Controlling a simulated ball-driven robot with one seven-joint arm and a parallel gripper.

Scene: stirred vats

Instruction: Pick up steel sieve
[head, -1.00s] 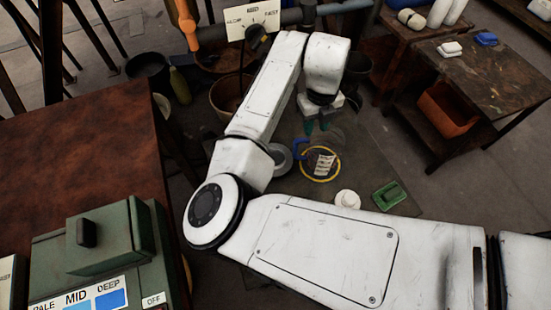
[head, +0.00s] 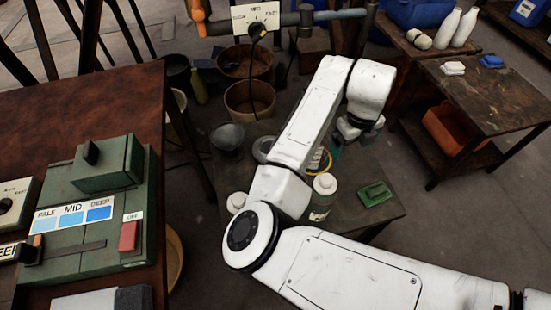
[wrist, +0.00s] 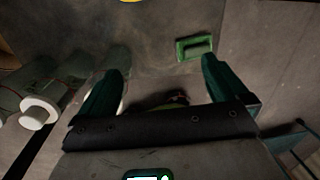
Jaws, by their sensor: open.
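A grey, metal-looking bowl shape (head: 228,137) stands left of my forearm in the head view; it may be the steel sieve, but I cannot tell for sure. A yellow-rimmed round thing (head: 326,160) is mostly hidden behind my arm; only a sliver of yellow (wrist: 131,1) shows at the top of the wrist view. My gripper (wrist: 162,65) is open, its two dark green fingers apart, over the low table, with no sieve clearly between them. In the head view my gripper (head: 336,148) is partly hidden by my wrist, to the right of the bowl shape.
A green block-like thing (head: 375,193) lies on the low table (head: 385,214). White-capped bottles (head: 322,195) stand near my arm; they also show in the wrist view (wrist: 38,112). Brown buckets (head: 250,98) stand behind. A green control box (head: 90,205) is at left, a side table (head: 490,95) at right.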

